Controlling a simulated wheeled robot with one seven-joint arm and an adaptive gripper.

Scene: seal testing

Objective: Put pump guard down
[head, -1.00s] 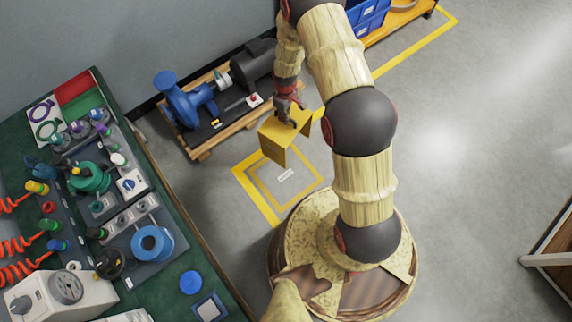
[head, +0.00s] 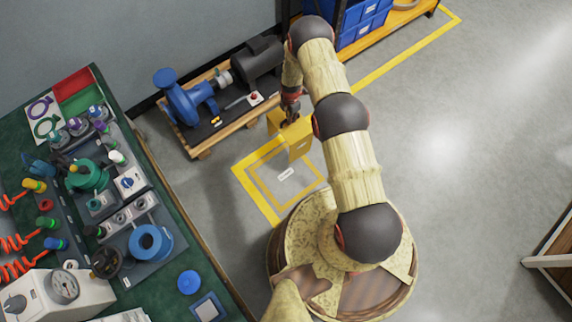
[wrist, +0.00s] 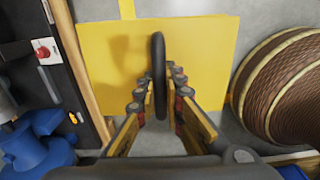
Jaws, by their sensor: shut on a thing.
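The pump guard (head: 300,141) is a bent yellow sheet with a dark handle on top. In the head view it is beside the pump skid, at the upper right edge of a yellow-outlined square (head: 254,197) on the floor. My gripper (head: 290,113) is above the guard, shut on its handle. In the wrist view the guard's flat yellow top (wrist: 112,60) fills the middle, and the dark handle (wrist: 159,65) stands between my gripper's fingers (wrist: 160,100). I cannot tell whether the guard's lower edges touch the floor.
The blue pump (head: 184,103) and dark motor (head: 258,62) sit on a wooden-edged skid close by on the left. A green workbench (head: 172,205) with test gear stands at the left. Shelving with blue bins (head: 352,22) is at the top.

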